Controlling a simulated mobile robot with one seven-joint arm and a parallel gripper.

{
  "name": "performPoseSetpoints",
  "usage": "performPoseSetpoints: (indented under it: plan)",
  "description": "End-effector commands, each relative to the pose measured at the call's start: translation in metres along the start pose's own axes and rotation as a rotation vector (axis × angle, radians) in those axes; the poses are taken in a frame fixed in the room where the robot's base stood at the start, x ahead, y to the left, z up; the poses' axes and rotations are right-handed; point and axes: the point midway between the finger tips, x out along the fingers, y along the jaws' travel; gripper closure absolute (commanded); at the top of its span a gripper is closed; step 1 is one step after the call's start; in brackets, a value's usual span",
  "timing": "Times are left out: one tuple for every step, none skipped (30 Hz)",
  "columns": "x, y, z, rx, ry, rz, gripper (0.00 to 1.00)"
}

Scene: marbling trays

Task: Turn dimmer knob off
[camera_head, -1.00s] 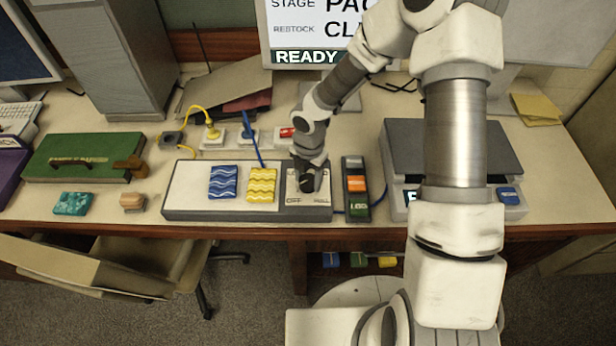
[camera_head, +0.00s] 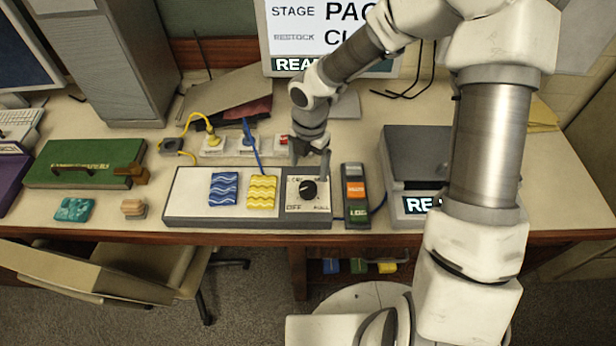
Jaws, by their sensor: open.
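The dimmer knob (camera_head: 308,190) is a round black dial on a pale panel (camera_head: 295,210) at the right end of a grey-edged board. Words are printed around it, and "OFF" reads at its lower left. A light mark shows on the knob, but its exact direction is too small to tell. My gripper (camera_head: 310,170) is open, pointing down, just behind and above the knob. Its fingers are spread and hold nothing. The knob is in plain view and appears clear of the fingers.
A blue wavy block (camera_head: 223,189) and a yellow one (camera_head: 261,192) lie on the board's white surface. Yellow and blue cables run behind the board.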

Motion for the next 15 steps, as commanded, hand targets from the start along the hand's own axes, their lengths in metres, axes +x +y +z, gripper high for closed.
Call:
performPoseSetpoints:
  plan:
    - [-0.016,0.0,0.002,0.002,-0.005,0.003,0.11]
    - [-0.023,0.0,0.002,0.003,-0.004,0.003,0.11]
    - [-0.032,0.0,0.002,0.003,-0.005,0.003,0.11]
    - [-0.039,0.0,0.001,0.002,-0.004,0.002,0.11]
    - [-0.046,0.0,0.002,0.002,-0.005,0.003,0.11]
    - [-0.053,0.0,0.002,0.003,-0.004,0.003,0.11]
    - [-0.059,0.0,0.002,0.002,-0.005,0.003,0.11]
    - [-0.064,0.0,0.001,0.002,-0.004,0.003,0.11]
    - [-0.07,0.0,0.001,0.002,-0.003,0.002,0.11]
    - [-0.074,0.0,0.001,0.001,-0.004,0.002,0.11]
    - [-0.077,0.0,0.001,0.001,-0.004,0.002,0.11]
    - [-0.081,0.0,0.001,0.002,-0.002,0.001,0.11]
    - [-0.083,0.0,0.001,0.002,-0.001,0.001,0.11]
    - [-0.085,0.0,0.001,0.001,-0.001,0.001,0.11]
    - [-0.087,0.0,0.0,0.0,-0.001,0.001,0.11]
